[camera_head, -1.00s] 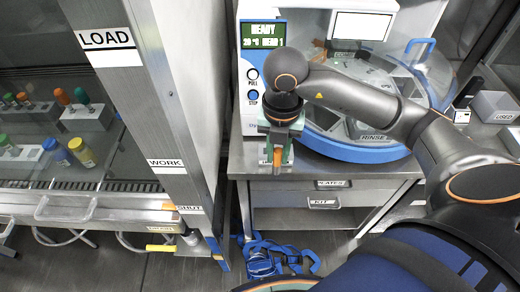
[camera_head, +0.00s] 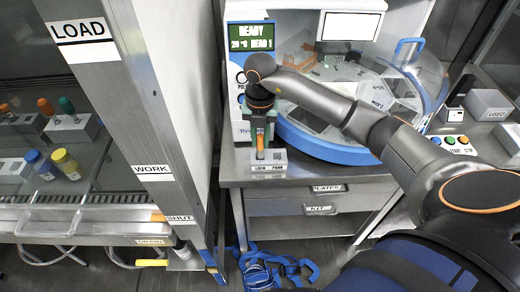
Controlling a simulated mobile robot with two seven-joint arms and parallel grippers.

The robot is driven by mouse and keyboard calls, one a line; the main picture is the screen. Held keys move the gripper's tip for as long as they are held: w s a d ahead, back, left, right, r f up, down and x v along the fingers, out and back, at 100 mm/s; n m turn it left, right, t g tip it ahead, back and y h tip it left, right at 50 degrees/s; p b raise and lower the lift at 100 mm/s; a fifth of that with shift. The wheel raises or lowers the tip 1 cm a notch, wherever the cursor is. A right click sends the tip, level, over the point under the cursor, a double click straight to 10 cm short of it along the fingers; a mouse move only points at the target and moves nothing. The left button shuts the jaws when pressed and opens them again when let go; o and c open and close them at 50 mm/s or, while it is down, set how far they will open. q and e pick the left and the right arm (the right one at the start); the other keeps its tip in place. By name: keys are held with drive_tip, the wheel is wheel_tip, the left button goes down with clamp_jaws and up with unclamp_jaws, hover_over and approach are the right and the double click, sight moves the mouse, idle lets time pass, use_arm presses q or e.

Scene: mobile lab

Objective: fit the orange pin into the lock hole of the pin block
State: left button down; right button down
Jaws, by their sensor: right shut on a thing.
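My right gripper (camera_head: 261,134) points down from the end of my right arm and is shut on the orange pin (camera_head: 261,142). The pin is upright, with a short orange length showing between the fingers. Below it is the pin block (camera_head: 270,168), a small grey block with LOCK on its left half and PARK on its right. It stands at the front left of the bench top. The pin's lower end is over or at the LOCK side. The gripper hides the hole, and I cannot tell whether the pin's tip is in it. My left gripper is out of view.
Behind the block stands a white and blue machine (camera_head: 300,62) with a rounded clear cover. A cabinet with a LOAD panel (camera_head: 82,32) stands left, with tubes and racks inside. Blue straps (camera_head: 262,268) lie on the floor. Buttons (camera_head: 450,141) sit on the bench at right.

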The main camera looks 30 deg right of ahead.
sight(260, 147)
drive_tip(key=shift+w+f+b, duration=0.2)
drive_tip(key=shift+f+b, duration=0.15)
wheel_tip(260, 147, down, 3)
drive_tip(key=b, duration=0.2)
drive_tip(key=shift+w+d+b, duration=0.15)
drive_tip(key=shift+b, duration=0.25)
drive_tip(key=shift+f, duration=0.2)
drive_tip(key=c, duration=0.7)
unclamp_jaws()
drive_tip(key=shift+c, duration=0.2)
wheel_tip(260, 147, up, 12)
drive_tip(key=shift+r, duration=0.2)
